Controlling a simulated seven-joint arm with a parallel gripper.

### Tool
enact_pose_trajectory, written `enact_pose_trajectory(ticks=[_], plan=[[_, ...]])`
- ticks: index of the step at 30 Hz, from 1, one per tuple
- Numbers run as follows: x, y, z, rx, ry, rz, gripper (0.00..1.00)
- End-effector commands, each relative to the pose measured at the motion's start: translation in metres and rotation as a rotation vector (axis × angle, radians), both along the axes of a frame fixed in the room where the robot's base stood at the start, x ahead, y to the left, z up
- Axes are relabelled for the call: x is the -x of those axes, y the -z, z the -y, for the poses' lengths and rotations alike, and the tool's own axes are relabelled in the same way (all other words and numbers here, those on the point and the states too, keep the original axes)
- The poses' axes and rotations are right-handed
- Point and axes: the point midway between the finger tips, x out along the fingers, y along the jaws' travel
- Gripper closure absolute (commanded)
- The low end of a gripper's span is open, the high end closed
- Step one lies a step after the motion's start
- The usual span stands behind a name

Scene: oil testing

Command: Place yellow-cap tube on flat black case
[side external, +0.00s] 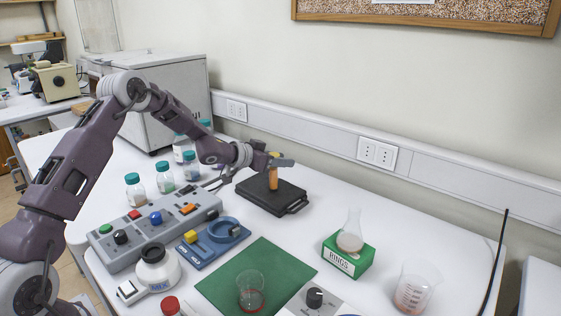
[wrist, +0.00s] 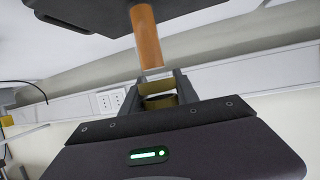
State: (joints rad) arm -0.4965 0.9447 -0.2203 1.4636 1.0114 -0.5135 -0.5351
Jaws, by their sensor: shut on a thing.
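The yellow-cap tube, with an orange-brown body (side external: 273,179), is upright over the flat black case (side external: 252,196) in the side view. My gripper (side external: 276,161) is shut on the tube near its cap. In the wrist view the tube body (wrist: 146,36) runs from my gripper (wrist: 160,92) towards the dark case (wrist: 205,38). The tube's lower end overlaps the case in both views; I cannot tell whether it touches.
Several teal-capped bottles (side external: 134,189) stand left of the case. A grey button box (side external: 151,232) and a blue holder (side external: 209,244) lie in front. A flask (side external: 350,232) stands on a green box (side external: 347,259) at right.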

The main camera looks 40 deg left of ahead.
Motion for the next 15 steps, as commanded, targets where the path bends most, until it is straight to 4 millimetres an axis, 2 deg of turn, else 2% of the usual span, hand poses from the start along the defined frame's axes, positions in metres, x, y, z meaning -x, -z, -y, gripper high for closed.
enact_pose_trajectory(ticks=[9, 10, 13, 15], plan=[[-0.0002, 0.0026, 0.0000, 0.000, 0.000, 0.001, 1.00], [-0.0002, 0.0026, 0.0000, 0.000, 0.000, 0.001, 0.60], [-0.0002, 0.0024, 0.0000, 0.000, 0.000, 0.001, 0.42], [-0.0002, 0.0024, 0.0000, 0.000, 0.000, 0.001, 0.42]])
